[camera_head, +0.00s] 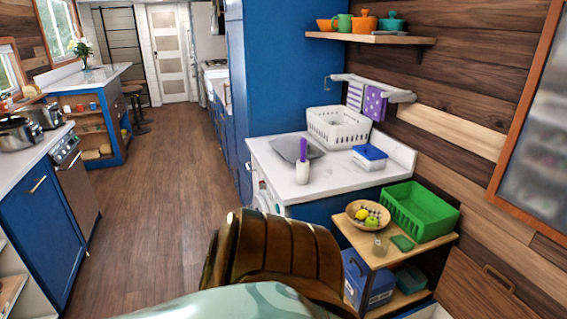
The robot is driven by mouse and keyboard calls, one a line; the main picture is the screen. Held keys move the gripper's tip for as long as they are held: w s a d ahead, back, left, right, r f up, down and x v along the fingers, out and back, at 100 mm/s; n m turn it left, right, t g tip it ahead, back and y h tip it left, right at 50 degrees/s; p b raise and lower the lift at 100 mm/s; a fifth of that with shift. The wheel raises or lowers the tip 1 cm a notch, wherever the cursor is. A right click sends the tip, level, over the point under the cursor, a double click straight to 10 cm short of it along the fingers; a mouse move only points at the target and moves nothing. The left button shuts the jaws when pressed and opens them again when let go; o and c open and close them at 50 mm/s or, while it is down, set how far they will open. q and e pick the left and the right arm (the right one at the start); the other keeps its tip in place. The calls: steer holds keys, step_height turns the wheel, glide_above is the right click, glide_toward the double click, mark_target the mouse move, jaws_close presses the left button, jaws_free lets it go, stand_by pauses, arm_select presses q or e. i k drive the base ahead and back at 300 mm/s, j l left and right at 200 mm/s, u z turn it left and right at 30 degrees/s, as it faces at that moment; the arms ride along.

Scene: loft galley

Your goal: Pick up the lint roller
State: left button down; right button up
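The lint roller (302,170), with a white roll below and a purple handle up, stands upright on the white countertop (335,181) at centre right. It is close to the counter's front edge, in front of a grey flat item (289,149). Neither of my grippers is in view. Nothing hides the roller.
A white basket (338,127) and a blue-lidded container (369,157) share the counter. A brown chair (283,246) stands nearer. At right, a wooden shelf unit (375,257) holds a fruit bowl (368,214) and a green crate (420,208). Floor (160,205) on the left is clear.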

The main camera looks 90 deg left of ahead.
mark_target(302, 164)
steer(key=u, duration=2.65)
steer(key=z, duration=4.8)
steer(key=u, duration=4.8)
